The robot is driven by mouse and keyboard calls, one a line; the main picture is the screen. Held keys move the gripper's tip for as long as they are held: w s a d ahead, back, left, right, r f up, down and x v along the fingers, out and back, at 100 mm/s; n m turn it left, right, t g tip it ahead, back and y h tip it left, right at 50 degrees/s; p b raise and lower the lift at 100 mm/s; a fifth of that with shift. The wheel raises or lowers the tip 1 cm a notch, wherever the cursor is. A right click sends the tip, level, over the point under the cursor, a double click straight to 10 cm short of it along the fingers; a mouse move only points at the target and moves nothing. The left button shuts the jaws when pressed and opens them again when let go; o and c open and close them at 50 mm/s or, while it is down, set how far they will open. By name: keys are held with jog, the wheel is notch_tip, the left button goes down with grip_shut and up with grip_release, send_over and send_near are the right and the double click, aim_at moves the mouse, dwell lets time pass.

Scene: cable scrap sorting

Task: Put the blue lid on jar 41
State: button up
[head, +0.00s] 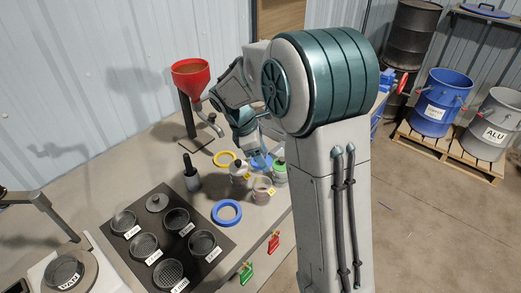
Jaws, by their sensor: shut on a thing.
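My gripper (256,152) is at the far right part of the bench, partly hidden by my own arm. It is shut on a blue lid (262,161), which shows just below the fingers among the jars. A jar with a yellow tag (263,191) stands in front of the lid. Another tagged jar (239,176) stands to its left, and a jar with a green lid (280,173) to its right. The numbers on the tags are too small to read, so I cannot tell which is jar 41. Whether the lid touches a jar is unclear.
A blue ring (227,213) and a yellow ring (224,158) lie on the bench. A red funnel (191,76) stands behind. A dark mat (137,256) with several labelled dishes is front left. A dark bottle (191,174) stands beside it.

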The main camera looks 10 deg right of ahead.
jog(key=shift+f+b, duration=3.45)
jog(key=shift+f, duration=1.1)
jog(key=shift+d, duration=0.1)
jog(key=o, duration=1)
